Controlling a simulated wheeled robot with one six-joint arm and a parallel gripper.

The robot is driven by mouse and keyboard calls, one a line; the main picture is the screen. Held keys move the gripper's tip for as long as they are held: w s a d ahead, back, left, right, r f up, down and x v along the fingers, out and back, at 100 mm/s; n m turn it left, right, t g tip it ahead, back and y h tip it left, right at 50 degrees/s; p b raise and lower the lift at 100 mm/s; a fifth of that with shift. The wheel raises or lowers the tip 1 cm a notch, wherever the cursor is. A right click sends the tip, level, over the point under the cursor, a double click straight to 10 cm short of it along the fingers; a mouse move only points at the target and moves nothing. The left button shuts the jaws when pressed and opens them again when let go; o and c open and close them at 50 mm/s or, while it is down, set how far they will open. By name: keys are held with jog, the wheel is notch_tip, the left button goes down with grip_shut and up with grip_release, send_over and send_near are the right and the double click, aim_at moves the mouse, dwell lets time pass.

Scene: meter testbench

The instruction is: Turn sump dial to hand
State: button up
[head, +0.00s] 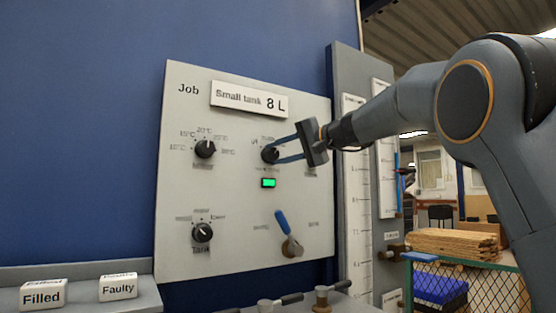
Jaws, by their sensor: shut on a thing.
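A pale panel (240,250) on the blue wall carries several controls. A black dial (269,155) sits at its upper right, and the small print around it is too blurred and partly covered to read as "sump" or "hand". My gripper (276,149) reaches in from the right, with its two blue-grey fingers shut on this dial, one above and one below. The fingers hide part of the dial, so I cannot tell where its pointer stands.
Another dial (205,149) with temperature marks is at upper left, and a "Tank" dial (202,233) at lower left. A green indicator (268,183) sits below the gripped dial. A blue-handled lever (288,236) is lower right. "Filled" (43,294) and "Faulty" (118,287) blocks stand on a ledge.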

jog(key=shift+d+m+y+b, duration=0.1)
jog(key=shift+m+y+b, duration=0.3)
jog(key=shift+m+b, duration=0.3)
jog(key=o, duration=1)
jog(key=shift+o, duration=0.2)
jog(key=v, duration=0.7)
jog(key=shift+s+d, duration=0.15)
jog(key=shift+d, duration=0.15)
jog(key=shift+f, duration=0.1)
